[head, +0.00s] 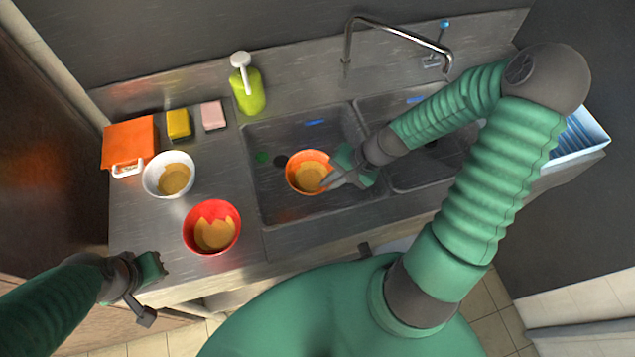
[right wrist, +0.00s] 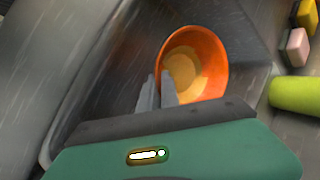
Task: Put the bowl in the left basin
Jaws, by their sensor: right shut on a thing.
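An orange bowl (head: 297,168) with a tan inside is in or just over the left basin (head: 345,205); I cannot tell if it touches the basin floor. My right gripper (head: 330,181) is shut on its right rim. The orange bowl also shows in the right wrist view (right wrist: 212,48), where the gripper's fingers (right wrist: 160,90) meet its edge. A red bowl (head: 232,240) and a white bowl (head: 150,182) stand on the counter left of the basin. My left gripper (head: 150,285) is low at the counter's front edge, away from the bowls; its jaw opening is unclear.
A green soap bottle (head: 250,95) stands behind the left basin. A yellow sponge (head: 178,123), a pink sponge (head: 213,115) and an orange cloth (head: 128,140) lie at the back left. A faucet (head: 395,32) rises behind the basins. A blue-white rack (head: 578,140) is at the right.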

